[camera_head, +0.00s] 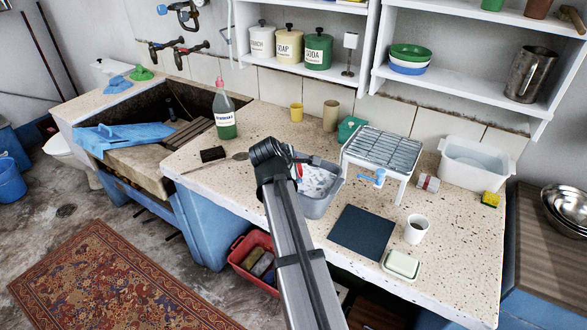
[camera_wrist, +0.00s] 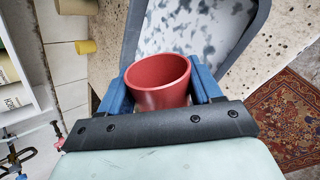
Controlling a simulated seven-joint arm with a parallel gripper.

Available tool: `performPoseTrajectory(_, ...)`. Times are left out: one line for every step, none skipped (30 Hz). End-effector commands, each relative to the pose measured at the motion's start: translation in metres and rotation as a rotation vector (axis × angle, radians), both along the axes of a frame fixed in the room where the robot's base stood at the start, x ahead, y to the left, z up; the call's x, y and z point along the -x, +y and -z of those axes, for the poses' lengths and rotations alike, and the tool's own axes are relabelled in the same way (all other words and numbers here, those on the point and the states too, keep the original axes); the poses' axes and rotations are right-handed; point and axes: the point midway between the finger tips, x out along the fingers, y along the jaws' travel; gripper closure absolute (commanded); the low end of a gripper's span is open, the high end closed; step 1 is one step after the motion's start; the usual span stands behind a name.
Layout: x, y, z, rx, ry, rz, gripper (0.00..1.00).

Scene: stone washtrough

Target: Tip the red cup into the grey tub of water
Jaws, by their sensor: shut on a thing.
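The red cup (camera_wrist: 160,92) is held between the two blue fingers of my gripper (camera_wrist: 158,88) in the wrist view. Its open mouth shows and the inside looks plain red; I cannot tell whether it holds anything or how far it is tilted. In the head view only a small red patch of the cup (camera_head: 299,171) shows beside my arm, which hides most of the gripper. The grey tub (camera_head: 317,208) stands on the speckled counter behind my arm, with mottled water in it. In the wrist view the tub (camera_wrist: 250,45) lies just beyond the cup.
A white wire rack (camera_head: 383,146) stands right of the tub, with a blue-handled item by it. A dark mat (camera_head: 361,233), a white cup (camera_head: 416,229) and a soap dish (camera_head: 401,265) lie nearer the front edge. A green bottle (camera_head: 224,112) stands left, by the stone trough.

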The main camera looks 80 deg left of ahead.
Motion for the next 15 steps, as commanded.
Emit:
performPoseTrajectory(0.0007, 0.0005, -0.0004, 0.003, -0.010, 0.000, 0.71)
performPoseTrajectory(0.0011, 0.0007, -0.0006, 0.007, -0.019, -0.001, 0.71)
performPoseTrajectory(0.0014, 0.0010, -0.0012, 0.012, -0.037, -0.001, 0.71)
performPoseTrajectory(0.0020, 0.0013, -0.0018, 0.018, -0.052, 0.000, 0.71)
performPoseTrajectory(0.0024, 0.0016, -0.0025, 0.023, -0.071, -0.001, 0.71)
performPoseTrajectory(0.0036, 0.0020, -0.0036, 0.031, -0.096, -0.002, 0.71)
performPoseTrajectory(0.0041, 0.0023, -0.0043, 0.038, -0.118, -0.002, 0.71)
performPoseTrajectory(0.0045, 0.0024, -0.0051, 0.046, -0.140, -0.002, 0.71)
performPoseTrajectory(0.0049, 0.0025, -0.0063, 0.055, -0.168, -0.002, 0.71)
performPoseTrajectory(0.0053, 0.0026, -0.0067, 0.062, -0.189, -0.001, 0.71)
performPoseTrajectory(0.0057, 0.0030, -0.0073, 0.068, -0.209, -0.002, 0.71)
performPoseTrajectory(0.0065, 0.0031, -0.0080, 0.077, -0.234, -0.002, 0.71)
performPoseTrajectory(0.0071, 0.0031, -0.0085, 0.082, -0.250, -0.001, 0.71)
performPoseTrajectory(0.0077, 0.0031, -0.0089, 0.087, -0.266, -0.001, 0.71)
performPoseTrajectory(0.0081, 0.0032, -0.0091, 0.093, -0.285, -0.001, 0.71)
